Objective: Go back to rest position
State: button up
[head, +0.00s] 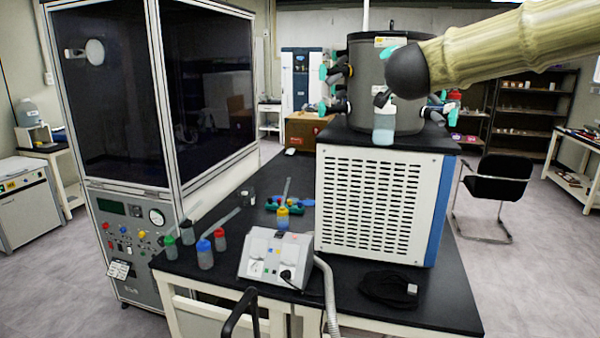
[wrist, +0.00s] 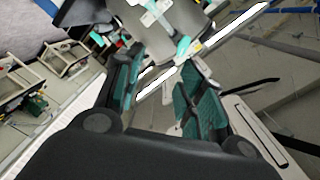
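My arm reaches in from the right in the head view, in front of the freeze dryer's grey drum (head: 370,75). The black end of my gripper (head: 382,97) shows only in part there, at the drum's front. In the wrist view my gripper (wrist: 160,68) has its two teal-padded fingers apart, with no object seen between them. A clear flask with a pale teal lower part (head: 384,130) hangs at the drum's front just below my gripper. I cannot tell if they touch. My wrist hides part of the drum.
The drum stands on a white vented cabinet (head: 375,205) on a black bench (head: 220,270). Capped bottles (head: 205,254), a small control box (head: 275,258) and a black cloth-like item (head: 388,288) lie around it. A glass-fronted cabinet (head: 120,100) is left, a chair (head: 497,180) right.

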notch_tip(320, 180, down, 24)
jog(key=w+a+n+g+y, duration=0.2)
jog(key=a+n, duration=0.1)
jog(key=n, duration=0.1)
jog(key=s+a+f+n+g+y, duration=0.15)
jog(key=s+f, duration=0.25)
jog(key=f, duration=1.2)
jog(key=s+f+n+g, duration=0.3)
jog(key=s+f, duration=0.2)
jog(key=f, duration=1.1)
jog(key=s+d+f+n+g, duration=0.1)
jog(key=s+f+n+g, duration=0.3)
jog(key=s+f, duration=1.6)
jog(key=s+d+f+n+g, duration=0.1)
jog(key=s+f+g, duration=0.2)
jog(key=s, duration=1)
jog(key=s+d+f+g+y, duration=0.1)
jog(key=s+d+f+g, duration=0.1)
jog(key=s+f, duration=0.6)
jog(key=s+g, duration=0.1)
jog(key=s, duration=0.4)
jog(key=shift+f+n, duration=0.2)
jog(key=shift+n, duration=0.15)
